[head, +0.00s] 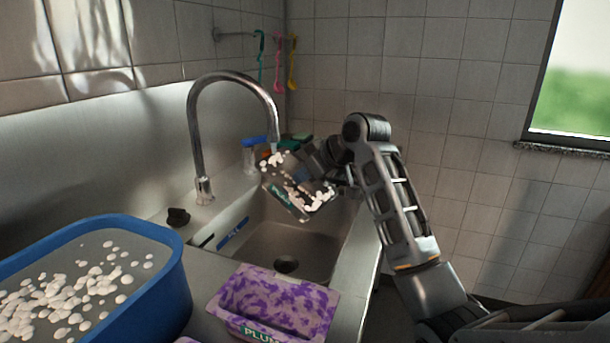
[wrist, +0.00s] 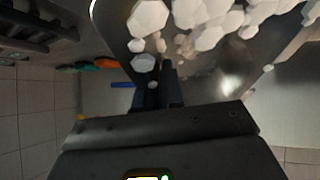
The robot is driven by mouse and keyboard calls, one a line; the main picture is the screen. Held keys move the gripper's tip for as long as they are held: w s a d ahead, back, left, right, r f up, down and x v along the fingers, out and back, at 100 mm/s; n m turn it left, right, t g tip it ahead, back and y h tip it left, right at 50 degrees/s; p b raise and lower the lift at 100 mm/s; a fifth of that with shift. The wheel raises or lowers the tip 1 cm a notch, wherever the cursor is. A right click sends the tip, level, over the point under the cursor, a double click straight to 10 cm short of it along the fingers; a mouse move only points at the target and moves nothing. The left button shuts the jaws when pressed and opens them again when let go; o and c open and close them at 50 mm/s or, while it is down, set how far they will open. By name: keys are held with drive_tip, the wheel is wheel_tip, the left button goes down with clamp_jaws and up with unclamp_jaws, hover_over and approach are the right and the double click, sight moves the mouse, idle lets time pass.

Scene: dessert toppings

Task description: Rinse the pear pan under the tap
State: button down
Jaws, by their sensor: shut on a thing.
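The pear pan (head: 281,196) is a grey metal pan with a teal label too small to read surely. It is tilted above the sink, under the mouth of the tap (head: 236,76). White foam blobs cling to its inside. No water stream is clearly visible from the tap. My gripper (head: 329,171) is shut on the pan's edge from the right. In the wrist view, the fingers of my gripper (wrist: 157,88) grip the rim of the pear pan (wrist: 225,70), with white blobs spread inside it.
The steel sink basin (head: 268,238) is below the pan. A blue tub (head: 172,280) of foamy water stands front left. A purple-stained pan (head: 262,325) labelled PLUM sits at the counter's front. A dark knob (head: 178,216) is left of the sink. Coloured utensils (head: 278,62) hang behind.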

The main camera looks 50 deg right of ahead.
sight(324, 187)
drive_tip(key=shift+d, duration=0.1)
idle(0.3)
drive_tip(key=shift+s+d, duration=0.2)
drive_tip(key=shift+d, duration=0.25)
drive_tip(key=shift+a+p, duration=0.15)
drive_tip(key=shift+p, duration=0.2)
drive_tip(key=shift+w+a, duration=0.2)
drive_tip(key=shift+a, duration=0.2)
drive_tip(key=shift+s+a+p, duration=0.4)
drive_tip(key=shift+s+p, duration=0.25)
drive_tip(key=shift+s, duration=0.65)
drive_tip(key=shift+s+a+p, duration=0.4)
drive_tip(key=shift+s+p, duration=0.2)
drive_tip(key=shift+s, duration=0.65)
drive_tip(key=shift+s+a+p, duration=0.4)
drive_tip(key=shift+s+p, duration=0.25)
drive_tip(key=shift+s, duration=0.65)
